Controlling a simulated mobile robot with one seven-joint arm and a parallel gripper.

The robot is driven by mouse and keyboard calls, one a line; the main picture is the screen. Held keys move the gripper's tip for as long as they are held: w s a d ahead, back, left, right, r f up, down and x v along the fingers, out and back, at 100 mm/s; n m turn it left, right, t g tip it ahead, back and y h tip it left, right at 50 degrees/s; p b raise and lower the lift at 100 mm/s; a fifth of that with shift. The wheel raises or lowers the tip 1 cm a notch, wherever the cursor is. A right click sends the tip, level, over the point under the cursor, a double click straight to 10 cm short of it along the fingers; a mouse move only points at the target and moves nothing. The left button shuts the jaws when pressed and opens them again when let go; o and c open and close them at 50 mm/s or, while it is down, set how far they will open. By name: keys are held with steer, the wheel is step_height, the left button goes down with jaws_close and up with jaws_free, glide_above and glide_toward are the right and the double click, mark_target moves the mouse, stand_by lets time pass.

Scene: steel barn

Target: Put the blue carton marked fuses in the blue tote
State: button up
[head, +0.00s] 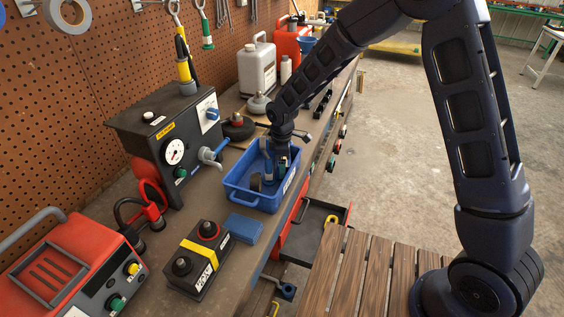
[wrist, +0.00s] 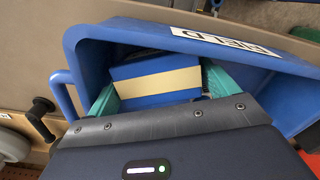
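The blue tote (head: 238,192) stands on the bench; in the wrist view its wall (wrist: 90,50) carries a white label. My gripper (head: 277,172) reaches down inside the tote. In the wrist view its teal fingertips (wrist: 160,86) sit at both sides of a blue carton (wrist: 150,100) with a cream band and appear to touch it. No writing on the carton is readable. I cannot tell whether it rests on the tote floor. A dark round item (head: 256,182) also lies in the tote.
A flat blue box (head: 243,228) lies on the bench in front of the tote, next to a black button box (head: 198,262). A dark gauge unit (head: 165,140) stands to the left. A slatted wooden surface (head: 350,275) is at the lower right.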

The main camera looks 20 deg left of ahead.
step_height(320, 180, up, 13)
steer(key=shift+r, duration=0.15)
stand_by(0.4)
steer(key=shift+d, duration=0.1)
steer(key=w+d+r+m+t, duration=0.1)
steer(key=w+d+r+m, duration=0.3)
steer(key=d, duration=0.6)
steer(key=w+d+r+m, duration=0.25)
steer(key=d+r, duration=0.35)
steer(key=d, duration=0.4)
steer(key=w+d+r+m+t, duration=0.15)
steer(key=d+r+m, duration=0.3)
steer(key=d, duration=0.55)
steer(key=s+d+r+m+t, duration=0.1)
steer(key=s+d+m, duration=0.4)
steer(key=d, duration=0.8)
steer(key=s+d+r+m+t, duration=0.1)
steer(key=s+d+m, duration=0.5)
steer(key=s+d, duration=0.3)
steer(key=d, duration=0.4)
steer(key=shift+d+r, duration=0.25)
steer(key=shift+r, duration=0.05)
steer(key=shift+s, duration=0.1)
